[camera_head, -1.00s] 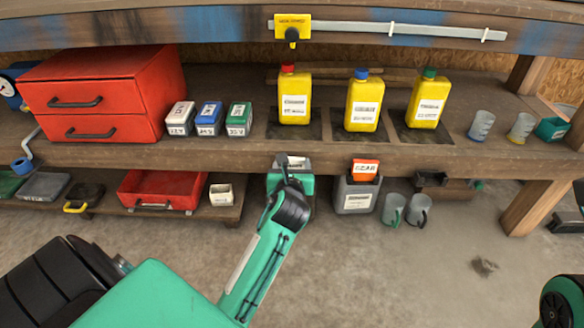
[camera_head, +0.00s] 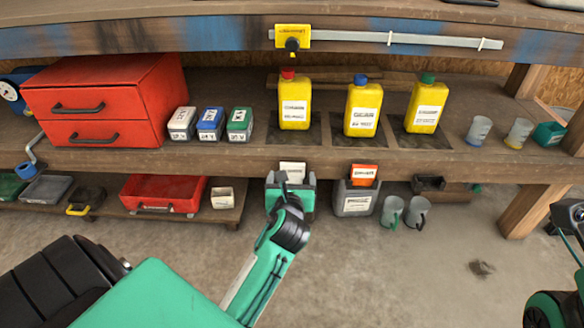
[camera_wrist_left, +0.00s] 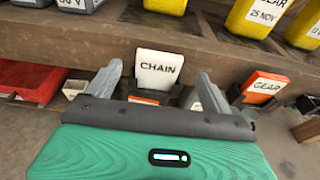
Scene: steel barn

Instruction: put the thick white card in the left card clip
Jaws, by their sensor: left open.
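The thick white card (camera_head: 292,168), lettered CHAIN, stands roughly upright just in front of the shelf edge, left of the orange card. In the left wrist view the white card (camera_wrist_left: 158,69) rises from a dark holder, which looks like the left card clip and is mostly hidden by my gripper. An orange and white strip shows below the card. My left gripper (camera_head: 291,181) is open, and in the wrist view its grey fingers (camera_wrist_left: 156,85) stand either side of the card with gaps, holding nothing. My right gripper cannot be made out.
An orange GEAR card (camera_head: 363,173) stands in a grey holder (camera_head: 355,201) to the right. Yellow bottles (camera_head: 362,107) stand on the shelf (camera_head: 230,160) above. A red tray (camera_head: 163,192) and a small white box (camera_head: 222,196) are on the lower shelf at left.

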